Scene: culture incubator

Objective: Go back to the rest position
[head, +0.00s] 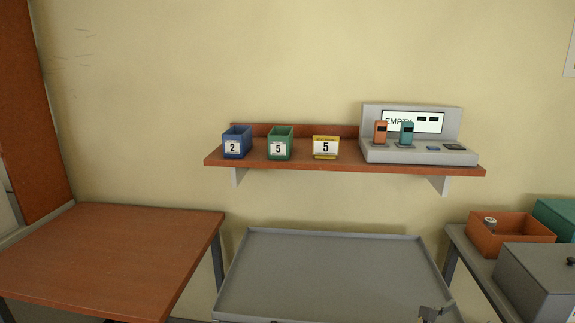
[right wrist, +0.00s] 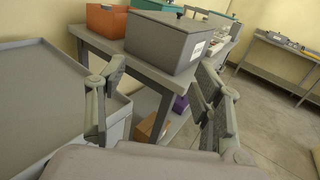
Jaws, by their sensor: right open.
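My right gripper (head: 433,314) shows only in part at the bottom edge of the head view, over the right front of the grey tray table. In the right wrist view its two fingers (right wrist: 160,80) stand wide apart with nothing between them. Beyond them are a grey lidded box (right wrist: 165,42) and the side table's edge, apart from the fingers. My left gripper is not in the head view.
A wall shelf (head: 345,166) holds a blue bin (head: 237,142), a green bin (head: 280,143), a yellow bin (head: 326,147) and a grey device (head: 412,152) reading EMPTY. The grey tray table (head: 325,270) is bare. A wooden table (head: 110,255) stands left; an orange box (head: 510,237) stands right.

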